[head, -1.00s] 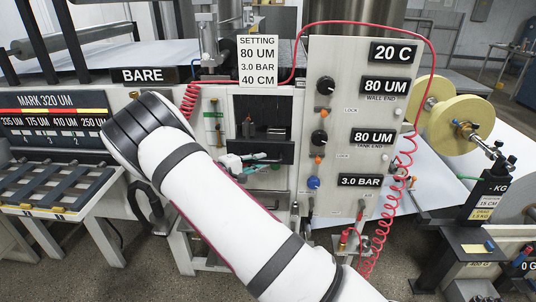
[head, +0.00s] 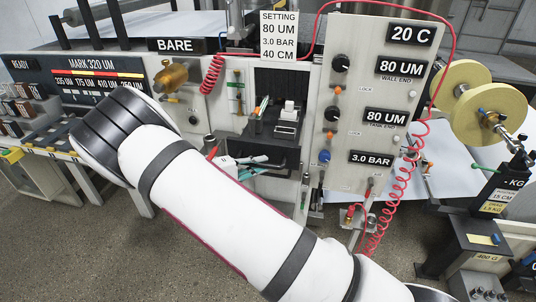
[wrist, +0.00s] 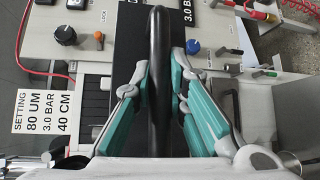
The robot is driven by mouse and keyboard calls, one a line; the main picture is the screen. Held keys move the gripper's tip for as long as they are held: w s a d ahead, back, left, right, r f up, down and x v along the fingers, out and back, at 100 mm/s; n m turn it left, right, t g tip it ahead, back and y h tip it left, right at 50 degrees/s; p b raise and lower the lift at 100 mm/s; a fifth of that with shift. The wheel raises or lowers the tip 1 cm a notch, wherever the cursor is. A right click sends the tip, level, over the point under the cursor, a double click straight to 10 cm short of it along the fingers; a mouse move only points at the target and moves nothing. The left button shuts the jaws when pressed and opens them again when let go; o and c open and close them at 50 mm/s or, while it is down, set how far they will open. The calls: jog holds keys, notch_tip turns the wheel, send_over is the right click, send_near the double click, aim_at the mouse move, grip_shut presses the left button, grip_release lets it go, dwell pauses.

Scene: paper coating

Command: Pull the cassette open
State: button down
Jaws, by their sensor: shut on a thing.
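The cassette (head: 270,152) is a black drawer-like unit in the middle bay of the machine, below the dark recess. Its black front panel (wrist: 126,42) fills the upper middle of the wrist view. A black bar handle (wrist: 158,75) runs lengthwise between my fingers there. My gripper (wrist: 160,82), with teal finger pads, is shut on this handle, one finger on each side. In the head view my gripper (head: 246,163) shows small at the cassette's front, partly covered by my arm. How far the cassette stands out of the bay is hard to tell.
A control panel (head: 371,120) with knobs and readouts stands right of the bay. A red coiled hose (head: 398,190) hangs before it. Small items, including a white block (head: 289,112), show in the recess. Open floor (head: 120,255) lies in front.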

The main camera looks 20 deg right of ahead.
jog(key=s+a+p, duration=0.2)
jog(key=s+a, duration=0.3)
jog(key=s, duration=0.3)
jog(key=shift+s+a+p, duration=0.2)
jog(key=shift+a+p, duration=0.15)
jog(key=c, duration=1.6)
grip_release()
jog(key=shift+o, duration=0.2)
jog(key=shift+a, duration=0.1)
jog(key=v, duration=1.1)
jog(key=shift+a, duration=0.4)
jog(key=shift+s+r, duration=0.1)
